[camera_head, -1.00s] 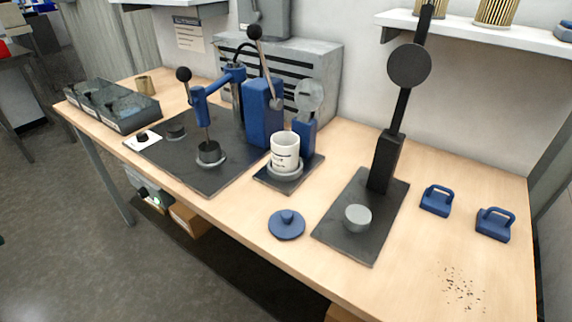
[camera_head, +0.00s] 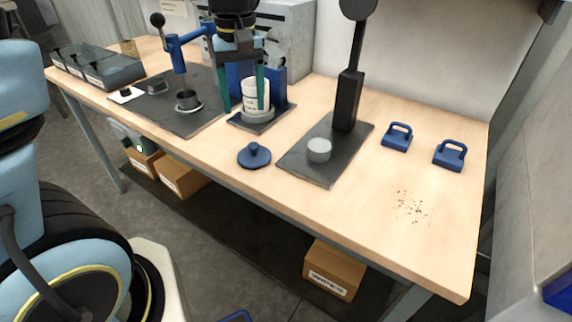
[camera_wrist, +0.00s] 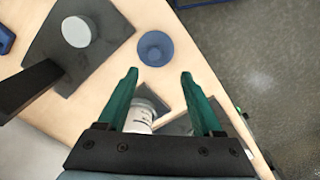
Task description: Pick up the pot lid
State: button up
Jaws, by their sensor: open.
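The pot lid is a blue disc with a round knob (camera_head: 254,155), flat on the wooden bench near its front edge. In the wrist view the blue lid (camera_wrist: 155,48) lies ahead of the fingertips, roughly centred between them. My gripper (camera_head: 243,108) has green fingers, spread open and empty. It hangs over the bench by the white cup (camera_head: 256,94), behind the lid in the head view. The gripper also shows in the wrist view (camera_wrist: 159,74), apart from the lid. One finger partly covers the cup in the head view.
The cup sits on a dark plate beside a blue fixture. Right of the lid is a dark stand (camera_head: 348,100) with a grey puck (camera_head: 319,150). Two blue handled blocks (camera_head: 397,137) (camera_head: 449,156) and dark crumbs (camera_head: 411,207) lie farther right. Bench around the lid is clear.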

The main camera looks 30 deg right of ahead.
send_over(253, 144)
jog(key=f, duration=0.2)
jog(key=s+f, duration=0.1)
jog(key=f, duration=0.1)
jog(key=shift+a+f, duration=0.1)
jog(key=shift+f, duration=0.15)
jog(key=shift+w+f+p, duration=0.25)
jog(key=shift+f+p, duration=0.15)
jog(key=shift+f, duration=1.15)
jog(key=shift+w+f+p, duration=0.2)
jog(key=shift+f+p, duration=0.15)
jog(key=shift+f, duration=1.2)
jog(key=shift+c, duration=0.4)
grip_shut()
